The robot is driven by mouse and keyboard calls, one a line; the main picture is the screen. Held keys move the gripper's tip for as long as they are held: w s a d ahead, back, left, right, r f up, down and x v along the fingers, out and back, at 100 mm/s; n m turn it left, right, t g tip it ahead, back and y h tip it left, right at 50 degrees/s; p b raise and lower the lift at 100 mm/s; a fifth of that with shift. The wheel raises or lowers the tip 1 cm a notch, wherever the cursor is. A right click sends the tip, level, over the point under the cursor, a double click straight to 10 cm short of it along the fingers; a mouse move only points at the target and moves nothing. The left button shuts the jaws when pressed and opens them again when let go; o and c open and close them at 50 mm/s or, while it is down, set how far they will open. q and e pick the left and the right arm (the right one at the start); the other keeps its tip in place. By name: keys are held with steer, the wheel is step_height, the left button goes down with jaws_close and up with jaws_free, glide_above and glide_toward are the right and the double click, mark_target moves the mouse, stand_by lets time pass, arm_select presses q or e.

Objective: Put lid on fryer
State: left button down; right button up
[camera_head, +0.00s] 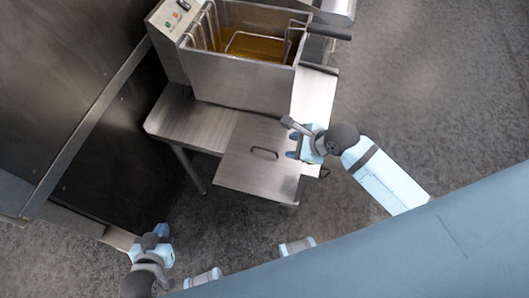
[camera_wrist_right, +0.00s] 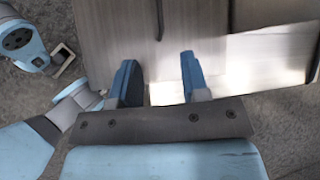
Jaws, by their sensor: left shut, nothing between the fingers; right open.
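The lid (camera_head: 240,170) is a flat metal sheet with a dark handle (camera_head: 264,153) in its middle. It lies on the metal table in front of the fryer (camera_head: 238,84). The fryer is an open metal box with golden oil inside, and its top is uncovered. My right gripper (camera_head: 293,145) is open at the lid's right side, right of the handle. In the right wrist view its two blue fingers (camera_wrist_right: 157,80) are apart with nothing between them, and the handle (camera_wrist_right: 159,20) shows beyond them. My left gripper (camera_head: 157,234) is shut and empty, low at the left, away from the lid.
A wire basket (camera_head: 258,46) sits in the fryer, its dark grip (camera_head: 329,32) sticking out to the right. A control panel (camera_head: 172,14) stands at the fryer's left. The table (camera_head: 185,124) has bare metal left of the lid. Open floor (camera_head: 440,80) lies to the right.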

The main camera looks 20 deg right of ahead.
glide_toward(266, 149)
steer(key=b+x, duration=0.1)
steer(key=x, duration=0.3)
steer(key=shift+d+f, duration=0.15)
steer(key=shift+f, duration=0.2)
steer(key=shift+a+r+b+x, duration=0.1)
steer(key=shift+b+x, duration=0.05)
steer(key=shift+x, duration=1.25)
steer(key=shift+a+r+b+x, duration=0.1)
steer(key=shift+a+b+x, duration=0.05)
steer(key=shift+x, duration=1.2)
steer(key=shift+w, duration=0.1)
jaws_close()
